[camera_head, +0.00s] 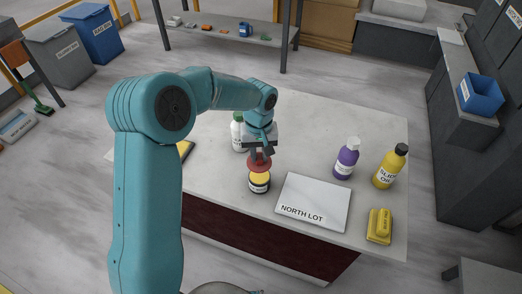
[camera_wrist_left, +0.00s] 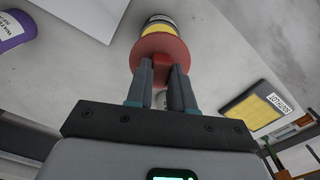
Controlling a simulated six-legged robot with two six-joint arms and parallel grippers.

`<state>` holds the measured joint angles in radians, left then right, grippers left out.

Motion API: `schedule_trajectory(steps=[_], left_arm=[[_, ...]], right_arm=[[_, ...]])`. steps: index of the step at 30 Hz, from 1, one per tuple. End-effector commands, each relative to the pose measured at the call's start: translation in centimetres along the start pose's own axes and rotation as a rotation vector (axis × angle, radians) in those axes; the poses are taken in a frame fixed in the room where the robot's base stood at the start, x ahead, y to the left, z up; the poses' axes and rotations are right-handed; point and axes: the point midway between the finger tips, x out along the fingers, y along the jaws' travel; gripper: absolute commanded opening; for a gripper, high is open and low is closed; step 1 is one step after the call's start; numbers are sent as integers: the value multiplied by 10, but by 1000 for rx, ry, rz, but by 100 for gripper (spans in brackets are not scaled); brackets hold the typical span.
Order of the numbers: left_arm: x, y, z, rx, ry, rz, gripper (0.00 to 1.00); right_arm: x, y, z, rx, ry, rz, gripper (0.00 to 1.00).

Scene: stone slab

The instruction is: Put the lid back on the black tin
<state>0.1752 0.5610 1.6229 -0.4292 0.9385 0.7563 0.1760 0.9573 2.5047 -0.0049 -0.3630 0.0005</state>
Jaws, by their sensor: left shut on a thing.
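My left gripper (camera_head: 260,153) is shut on the knob of a red round lid (camera_head: 259,164). In the left wrist view the fingertips (camera_wrist_left: 162,66) close on the knob of the lid (camera_wrist_left: 150,46). The black tin (camera_head: 259,187) stands upright on the slab directly below the lid. It has a pale label and shows yellow near its top. In the wrist view the tin (camera_wrist_left: 158,20) is partly hidden behind the lid. Lid and tin overlap in both views; I cannot tell whether they touch. My right gripper is not in view.
A white NORTH LOT board (camera_head: 313,200) lies right of the tin. A purple bottle (camera_head: 346,160), a yellow bottle (camera_head: 389,168) and a yellow block-like item (camera_head: 379,226) are farther right. A white bottle (camera_head: 237,132) stands behind the gripper. A yellow-topped pad (camera_head: 186,149) lies left, partly hidden.

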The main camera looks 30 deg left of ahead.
Motion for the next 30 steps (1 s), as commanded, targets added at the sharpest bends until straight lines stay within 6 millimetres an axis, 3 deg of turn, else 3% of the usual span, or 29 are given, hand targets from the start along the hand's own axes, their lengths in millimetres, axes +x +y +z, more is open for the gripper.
schedule_trajectory(steps=[16,30], left_arm=[[55,-1,2,1,-1,0,0],[61,-1,2,3,-1,0,0]], right_arm=[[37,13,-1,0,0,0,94],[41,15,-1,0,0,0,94]])
